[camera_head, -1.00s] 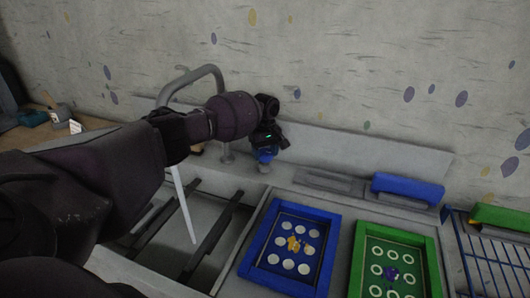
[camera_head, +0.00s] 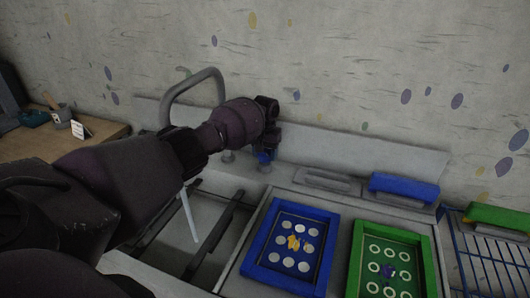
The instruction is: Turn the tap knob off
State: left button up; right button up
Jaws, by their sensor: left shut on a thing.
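The tap knob (camera_head: 264,157) is blue and stands on the back ledge of the sink, right of the tap. My left gripper (camera_head: 266,146) comes down from above and is shut on the knob, which it partly hides. The grey tap (camera_head: 186,82) arches up behind my left arm. A thin pale stream (camera_head: 189,216) runs down into the sink (camera_head: 210,214). My right gripper is not in view.
A blue framed screen (camera_head: 291,243) and a green framed screen (camera_head: 387,262) lie right of the sink. A blue-handled squeegee (camera_head: 404,186) lies behind them. A blue wire rack (camera_head: 490,252) stands at right. A wooden counter (camera_head: 70,143) is at left.

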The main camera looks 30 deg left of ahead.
pick_arm(q)
jog(key=m, duration=0.6)
jog(key=shift+f, duration=0.1)
jog(key=shift+m, duration=1.5)
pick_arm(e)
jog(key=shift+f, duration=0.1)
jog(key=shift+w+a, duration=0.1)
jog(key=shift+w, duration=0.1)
pick_arm(q)
jog(key=o, duration=0.9)
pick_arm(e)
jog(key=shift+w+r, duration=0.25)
